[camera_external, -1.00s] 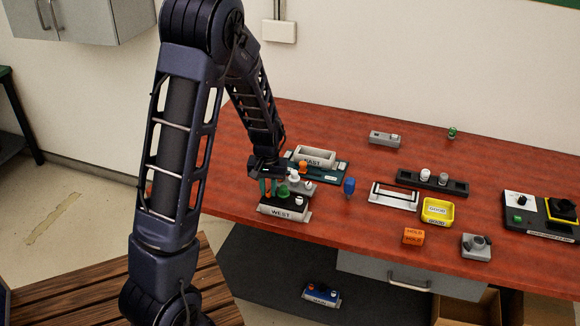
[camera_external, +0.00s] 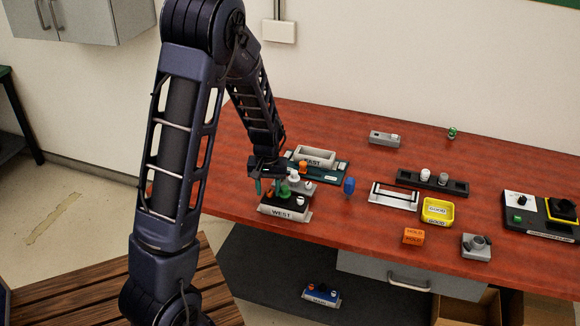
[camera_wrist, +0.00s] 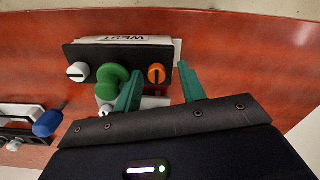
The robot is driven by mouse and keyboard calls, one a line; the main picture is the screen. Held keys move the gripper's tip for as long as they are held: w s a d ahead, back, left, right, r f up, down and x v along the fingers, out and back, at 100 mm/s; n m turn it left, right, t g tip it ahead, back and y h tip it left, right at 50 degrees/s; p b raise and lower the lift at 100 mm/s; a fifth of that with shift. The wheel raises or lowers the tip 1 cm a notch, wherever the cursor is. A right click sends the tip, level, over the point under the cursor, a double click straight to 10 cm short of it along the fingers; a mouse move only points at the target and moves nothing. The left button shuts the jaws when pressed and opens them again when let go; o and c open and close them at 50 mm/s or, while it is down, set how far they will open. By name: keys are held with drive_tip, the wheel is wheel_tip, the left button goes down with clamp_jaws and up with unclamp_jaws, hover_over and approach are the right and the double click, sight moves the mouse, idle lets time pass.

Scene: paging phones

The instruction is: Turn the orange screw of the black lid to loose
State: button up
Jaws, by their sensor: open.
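The black lid (camera_wrist: 120,53) lies on a pale box labelled WEST; the box (camera_external: 282,213) also shows at the near left of the table in the external view. The orange screw (camera_wrist: 156,74) sits at the lid's right side in the wrist view, with a pale slot across its head. A green knob (camera_wrist: 112,80) stands beside it, and a white screw (camera_wrist: 78,71) is at the lid's left. My gripper (camera_wrist: 159,71) is open, its two green fingers apart, with the orange screw between the tips in the picture. Whether either finger touches it I cannot tell.
A yellow tray (camera_external: 437,203) and an orange block (camera_external: 413,236) stand farther right. Bare red table lies between several items.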

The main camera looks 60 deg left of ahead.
sight(269, 191)
drive_tip(key=shift+m, duration=0.3)
drive_tip(key=m, duration=0.3)
drive_tip(key=shift+m, duration=0.3)
drive_tip(key=m, duration=1.3)
wheel_tip(269, 191, up, 11)
drive_tip(key=s+d+r+n+t, duration=0.1)
drive_tip(key=d+r, duration=0.5)
drive_tip(key=d, duration=0.4)
drive_tip(key=s+d+r+n+y, duration=0.1)
drive_tip(key=d+r, duration=0.5)
drive_tip(key=d, duration=0.4)
drive_tip(key=shift+d+r+t, duration=0.3)
drive_tip(key=shift+r+t, duration=0.05)
drive_tip(key=shift+t, duration=0.05)
